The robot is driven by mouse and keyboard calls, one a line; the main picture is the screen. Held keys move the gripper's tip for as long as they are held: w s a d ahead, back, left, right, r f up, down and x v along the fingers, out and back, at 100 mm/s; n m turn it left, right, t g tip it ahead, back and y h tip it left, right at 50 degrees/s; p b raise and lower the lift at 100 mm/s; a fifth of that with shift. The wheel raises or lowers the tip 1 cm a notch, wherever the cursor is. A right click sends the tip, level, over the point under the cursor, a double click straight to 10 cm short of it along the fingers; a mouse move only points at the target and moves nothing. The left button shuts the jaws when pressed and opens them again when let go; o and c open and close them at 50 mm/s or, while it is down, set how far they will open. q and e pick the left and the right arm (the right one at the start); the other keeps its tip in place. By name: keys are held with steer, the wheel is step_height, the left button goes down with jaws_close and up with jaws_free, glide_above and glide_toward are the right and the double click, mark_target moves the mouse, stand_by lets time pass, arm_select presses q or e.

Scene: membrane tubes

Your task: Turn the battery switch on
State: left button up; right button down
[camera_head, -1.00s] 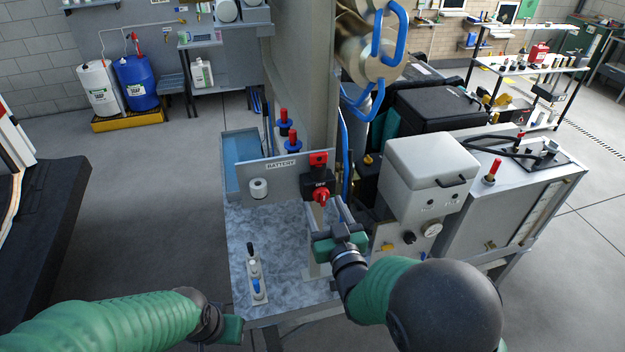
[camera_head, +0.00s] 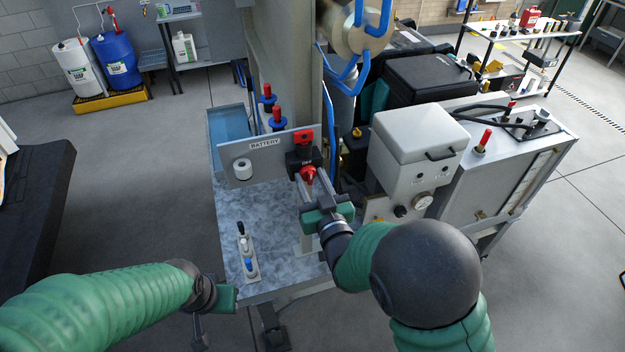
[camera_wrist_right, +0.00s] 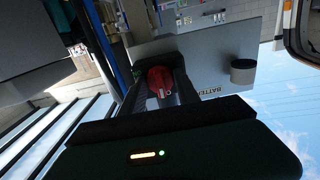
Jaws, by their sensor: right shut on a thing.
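The battery switch (camera_head: 308,175) has a red knob on a dark box, mounted on the grey panel beside the BATTERY label (camera_head: 265,144). My right gripper (camera_head: 311,188) reaches up to it from below right and is shut on the red knob. In the right wrist view the red knob (camera_wrist_right: 160,82) sits between the two dark fingers. The knob's exact angle is hard to tell because the fingers partly hide it. My left gripper (camera_head: 226,298) is at the lower left, short of the bench's front edge, away from the switch; its fingers cannot be made out.
A white round knob (camera_head: 243,170) is on the panel left of the switch. A small lever unit (camera_head: 246,255) stands on the speckled bench top (camera_head: 280,225). A grey box (camera_head: 415,155) with a gauge stands close right of my right arm. Red-topped posts (camera_head: 277,117) stand behind the panel.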

steer(key=shift+a+f+b, duration=0.1)
steer(key=shift+f+b, duration=0.05)
steer(key=shift+b, duration=0.15)
steer(key=shift+f+m+b, duration=0.1)
steer(key=shift+m+b, duration=0.5)
steer(key=shift+b, duration=0.05)
steer(key=m+b, duration=1.3)
steer(key=b, duration=0.3)
steer(key=shift+f+m, duration=0.15)
steer(key=shift+m, duration=0.25)
steer(key=shift+m+b, duration=1.5)
steer(key=c, duration=1)
jaws_free()
steer(key=shift+c, duration=0.2)
steer(key=shift+o, duration=0.7)
steer(key=shift+r, duration=0.25)
